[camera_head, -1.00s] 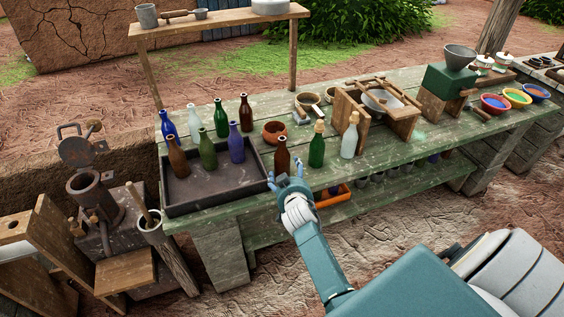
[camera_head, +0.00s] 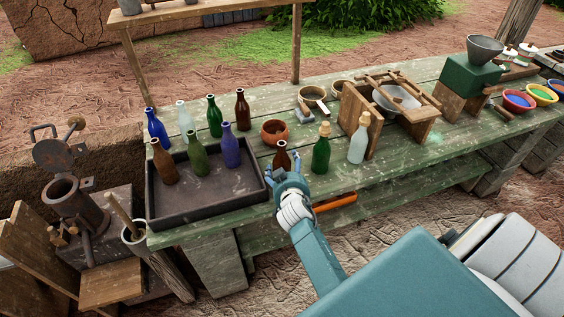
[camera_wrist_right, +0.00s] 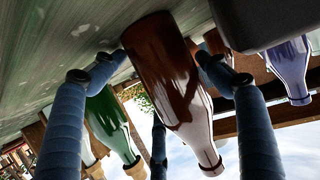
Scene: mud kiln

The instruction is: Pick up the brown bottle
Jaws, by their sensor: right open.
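A brown bottle (camera_head: 281,156) stands upright near the front edge of the green table, right of the dark tray; my right gripper hides its lower part. My right gripper (camera_head: 282,179) is open around the bottle's near side. In the right wrist view the brown bottle (camera_wrist_right: 168,75) fills the middle, between the spread blue fingers of the gripper (camera_wrist_right: 150,85). I cannot tell whether any finger touches it. Another brown bottle (camera_head: 163,162) stands in the tray, and one more (camera_head: 242,110) stands behind it. My left gripper is not in view.
A green bottle (camera_head: 321,152) and a pale bottle (camera_head: 358,140) stand close on the right. A clay bowl (camera_head: 274,131) sits just behind. The dark tray (camera_head: 210,211) is close on the left. A wooden frame (camera_head: 357,118) stands further right on the table (camera_head: 440,143).

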